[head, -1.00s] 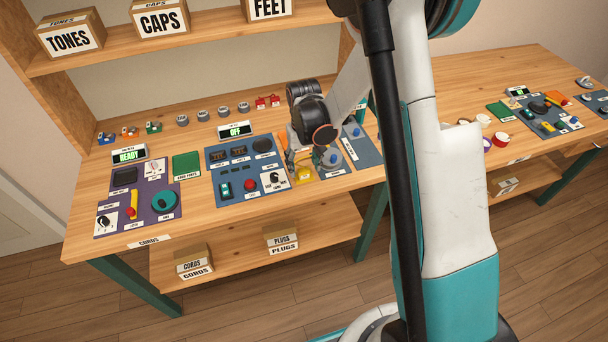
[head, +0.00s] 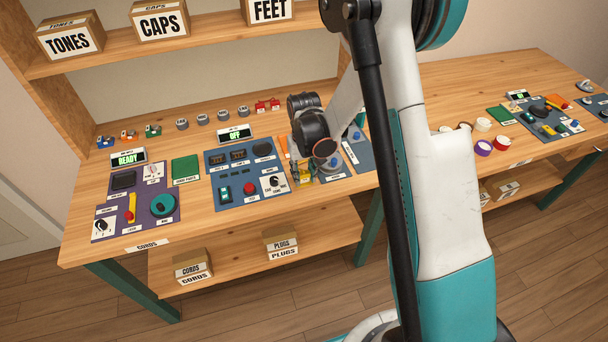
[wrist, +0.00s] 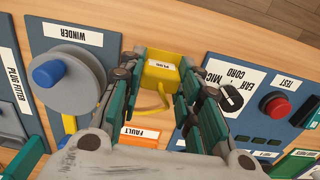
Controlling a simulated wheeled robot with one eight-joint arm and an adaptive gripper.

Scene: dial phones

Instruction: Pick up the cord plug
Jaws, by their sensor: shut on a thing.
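The cord plug (wrist: 160,72) is a yellow block with a white label and a loop of yellow cord. In the wrist view it sits between the two teal-and-dark fingers of my gripper (wrist: 162,82), which is shut on it. In the head view my gripper (head: 305,170) is over the front of the workbench, between the blue panel marked OFF and the winder panel. A little of the yellow plug (head: 305,177) shows there below the fingers. I cannot tell whether its underside touches the bench.
A winder (wrist: 70,78) with a blue knob stands left in the wrist view. A panel with a red button (wrist: 276,106) lies right, and an orange FAULT tag (wrist: 140,134) lies behind the plug. The bench's front edge is close. Boxes (head: 281,241) stand on the lower shelf.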

